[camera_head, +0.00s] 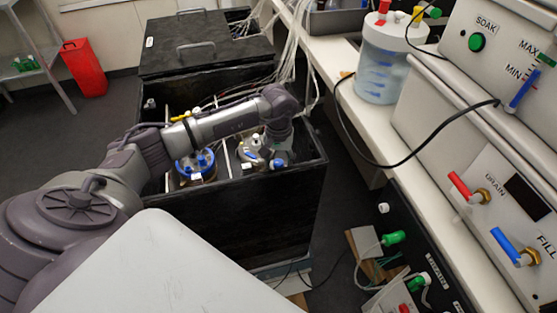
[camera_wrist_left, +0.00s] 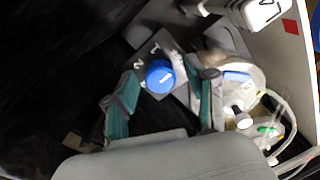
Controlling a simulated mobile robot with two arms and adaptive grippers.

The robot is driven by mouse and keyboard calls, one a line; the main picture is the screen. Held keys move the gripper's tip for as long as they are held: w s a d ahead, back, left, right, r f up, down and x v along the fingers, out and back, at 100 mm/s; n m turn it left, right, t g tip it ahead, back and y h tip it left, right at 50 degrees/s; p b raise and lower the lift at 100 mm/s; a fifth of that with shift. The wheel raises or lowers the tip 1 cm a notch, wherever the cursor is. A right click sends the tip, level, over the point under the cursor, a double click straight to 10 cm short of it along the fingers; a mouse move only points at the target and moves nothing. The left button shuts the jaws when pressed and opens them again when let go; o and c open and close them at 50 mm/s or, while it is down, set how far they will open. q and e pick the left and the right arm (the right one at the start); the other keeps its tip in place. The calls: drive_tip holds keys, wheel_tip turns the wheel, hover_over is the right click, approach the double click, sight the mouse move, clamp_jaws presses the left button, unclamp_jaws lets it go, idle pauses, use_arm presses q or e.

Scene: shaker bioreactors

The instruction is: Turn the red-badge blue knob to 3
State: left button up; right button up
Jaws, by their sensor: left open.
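A blue knob (camera_wrist_left: 160,78) with a small white mark on its top sits on a grey plate in the left wrist view. My left gripper (camera_wrist_left: 164,84) is open, with one teal-padded finger to each side of the knob. I see a gap between the knob and each finger; how deep the fingertips reach is unclear. A red diamond badge (camera_wrist_left: 290,27) is on a pale panel at the upper right. In the head view my left gripper (camera_head: 277,132) points down into the black box, its fingertips not clear. My right gripper is not in view.
The open black box (camera_head: 285,195) holds a blue-topped vessel (camera_head: 197,166) and another vessel (camera_head: 250,153). Tubes run out over its far side. A clear jar (camera_head: 383,70) stands on the white bench (camera_head: 345,85) at right. A black cable hangs across the bench edge.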

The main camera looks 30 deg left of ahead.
use_arm(q)
drive_tip(key=shift+c, duration=0.6)
drive_tip(key=c, duration=0.6)
clamp_jaws()
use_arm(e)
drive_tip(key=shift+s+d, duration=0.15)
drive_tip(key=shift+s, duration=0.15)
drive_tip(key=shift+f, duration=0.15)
